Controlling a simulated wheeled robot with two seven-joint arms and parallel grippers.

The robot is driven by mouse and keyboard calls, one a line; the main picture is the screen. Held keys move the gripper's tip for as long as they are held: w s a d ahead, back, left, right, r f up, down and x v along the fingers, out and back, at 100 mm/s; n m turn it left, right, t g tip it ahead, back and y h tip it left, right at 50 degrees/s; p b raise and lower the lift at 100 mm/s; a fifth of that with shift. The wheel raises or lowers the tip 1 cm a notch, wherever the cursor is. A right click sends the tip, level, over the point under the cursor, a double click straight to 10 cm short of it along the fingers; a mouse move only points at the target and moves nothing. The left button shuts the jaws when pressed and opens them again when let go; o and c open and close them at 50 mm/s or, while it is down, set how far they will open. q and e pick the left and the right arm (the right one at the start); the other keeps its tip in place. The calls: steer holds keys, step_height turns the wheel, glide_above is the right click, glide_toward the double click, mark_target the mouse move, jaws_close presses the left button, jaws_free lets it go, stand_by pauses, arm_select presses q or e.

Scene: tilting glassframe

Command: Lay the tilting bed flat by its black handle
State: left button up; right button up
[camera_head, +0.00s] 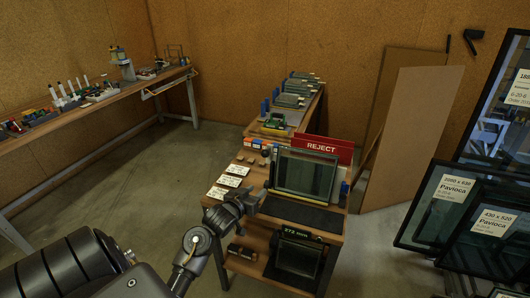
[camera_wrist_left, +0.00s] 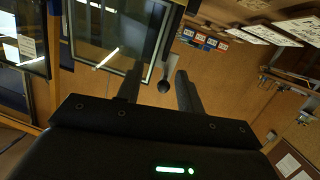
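The tilting bed (camera_head: 305,174) stands tilted up on the wooden bench in the head view, with a dark glass pane in its frame. In the left wrist view its framed pane (camera_wrist_left: 112,38) is at the upper left. The black handle, a round knob (camera_wrist_left: 163,87), shows between my left gripper's fingers in that view; in the head view I cannot make it out. My left gripper (camera_head: 256,199) is open at the bench's left side, close to the bed's lower left corner. Its fingers (camera_wrist_left: 158,80) stand apart around the knob's line; contact cannot be told. My right gripper is not in view.
A red REJECT sign (camera_head: 321,148) stands behind the bed. White labels (camera_head: 228,181) lie left of it. A lower shelf holds a dark panel (camera_head: 297,255). Glass panes (camera_head: 444,205) lean at the right. A long tool bench (camera_head: 100,105) runs along the left; floor between is clear.

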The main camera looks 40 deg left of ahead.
mark_target(263, 155)
arm_select(q)
steer(key=w+a+r+n+t, duration=0.1)
steer(key=w+a+r+t, duration=0.2)
steer(key=a+r, duration=0.25)
steer(key=shift+y, duration=0.3)
steer(key=w, duration=0.3)
steer(key=w+p, duration=0.1)
steer(key=w, duration=0.5)
steer(key=shift+w+a+r+p, duration=0.15)
steer(key=shift+a+r+p, duration=0.15)
steer(key=shift+a+r, duration=0.1)
steer(key=shift+w+a+f, duration=0.15)
steer(key=shift+w, duration=0.55)
jaws_close()
